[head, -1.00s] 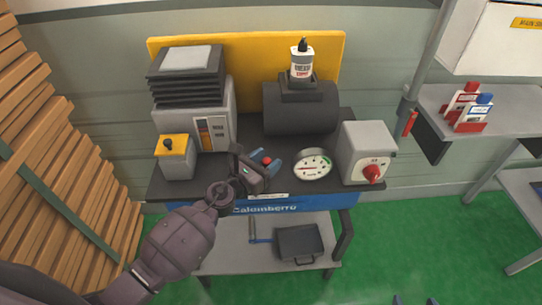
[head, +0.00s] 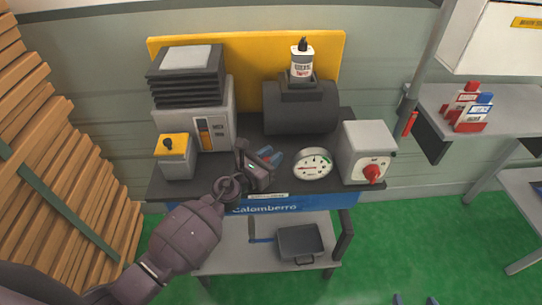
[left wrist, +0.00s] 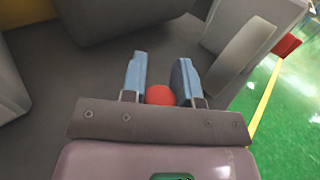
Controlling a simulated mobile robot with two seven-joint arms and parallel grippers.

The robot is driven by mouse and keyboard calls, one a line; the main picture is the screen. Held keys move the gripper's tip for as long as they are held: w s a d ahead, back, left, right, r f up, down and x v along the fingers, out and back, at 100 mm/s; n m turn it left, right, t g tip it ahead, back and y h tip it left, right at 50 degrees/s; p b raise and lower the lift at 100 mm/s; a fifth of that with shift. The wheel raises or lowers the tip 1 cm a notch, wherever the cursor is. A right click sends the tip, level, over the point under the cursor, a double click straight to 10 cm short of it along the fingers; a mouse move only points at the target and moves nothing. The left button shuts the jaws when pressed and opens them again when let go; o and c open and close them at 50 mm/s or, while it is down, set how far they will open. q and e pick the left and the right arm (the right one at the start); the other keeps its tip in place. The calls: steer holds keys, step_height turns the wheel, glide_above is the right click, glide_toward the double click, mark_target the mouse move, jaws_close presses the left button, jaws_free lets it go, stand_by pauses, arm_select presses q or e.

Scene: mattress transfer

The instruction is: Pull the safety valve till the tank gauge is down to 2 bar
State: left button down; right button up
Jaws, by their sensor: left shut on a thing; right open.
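The safety valve's red knob (left wrist: 160,95) shows between my left fingers in the left wrist view; in the head view it is hidden behind the gripper. My left gripper (head: 270,157) is shut on this knob at the front middle of the bench. The round white tank gauge (head: 313,164) stands just right of it, with a red needle pointing left; its numbers are too small to read. The dark tank (head: 300,108) lies behind the gauge. Two blue fingertips of my right gripper (head: 415,300) show apart at the bottom edge, away from the bench.
A grey box with a red rotary switch (head: 368,152) stands right of the gauge. A yellow-topped box (head: 176,157) and a finned machine (head: 190,95) stand left. A white bottle (head: 301,66) is above the tank.

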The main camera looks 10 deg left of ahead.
arm_select(q)
steer(key=shift+r+p, duration=0.7)
steer(key=shift+r, duration=0.2)
steer(key=shift+f, duration=0.1)
steer(key=c, duration=0.9)
jaws_free()
steer(key=shift+s+a, duration=0.2)
steer(key=shift+s, duration=0.05)
steer(key=v, duration=0.9)
steer(key=shift+b, duration=0.3)
steer(key=shift+s+a, duration=0.25)
steer(key=shift+s, duration=0.25)
arm_select(e)
steer(key=shift+s+r, duration=0.2)
steer(key=shift+s, duration=0.2)
steer(key=shift+w+r, duration=0.2)
steer(key=shift+w, duration=0.2)
